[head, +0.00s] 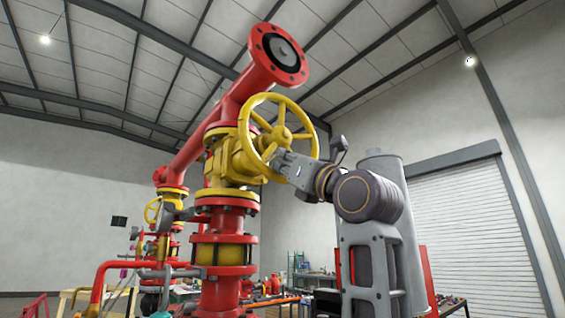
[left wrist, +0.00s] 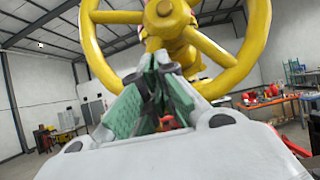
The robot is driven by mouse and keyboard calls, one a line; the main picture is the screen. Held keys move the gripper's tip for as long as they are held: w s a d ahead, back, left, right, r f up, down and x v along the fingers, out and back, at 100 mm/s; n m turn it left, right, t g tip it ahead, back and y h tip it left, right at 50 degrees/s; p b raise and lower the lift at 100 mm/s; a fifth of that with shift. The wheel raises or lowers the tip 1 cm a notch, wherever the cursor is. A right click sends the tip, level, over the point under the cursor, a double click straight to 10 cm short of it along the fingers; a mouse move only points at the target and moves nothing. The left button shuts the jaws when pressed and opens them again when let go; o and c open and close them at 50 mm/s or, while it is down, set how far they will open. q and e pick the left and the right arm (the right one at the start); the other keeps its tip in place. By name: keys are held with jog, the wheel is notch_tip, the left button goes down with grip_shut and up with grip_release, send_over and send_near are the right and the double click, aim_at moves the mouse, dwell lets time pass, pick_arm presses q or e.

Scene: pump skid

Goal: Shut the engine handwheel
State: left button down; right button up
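The yellow engine handwheel (head: 282,132) is mounted on a yellow valve body on a red pipe column, its face turned toward the right. In the left wrist view, the handwheel (left wrist: 222,52) fills the top, with its hub and spokes above the fingers. My left gripper (head: 275,158) is at the wheel's lower right rim. In the left wrist view, its green-padded fingers (left wrist: 160,65) come close together in front of a lower spoke. The lowest rim is hidden behind the fingers, so I cannot tell whether they grip it. My right gripper is not in view.
A red flanged pipe (head: 279,54) rises above the wheel. A second, smaller yellow handwheel (head: 152,211) is farther left. A workbench with red items (left wrist: 262,95) stands in the back, with a grey roller door (head: 475,222) on the right.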

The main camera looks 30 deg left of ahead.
pick_arm(q)
jog(key=b+v, duration=0.1)
jog(key=v, duration=0.4)
jog(key=shift+w+d+f+b, duration=0.15)
jog(key=shift+d+f+b, duration=0.05)
jog(key=shift+f+b, duration=0.2)
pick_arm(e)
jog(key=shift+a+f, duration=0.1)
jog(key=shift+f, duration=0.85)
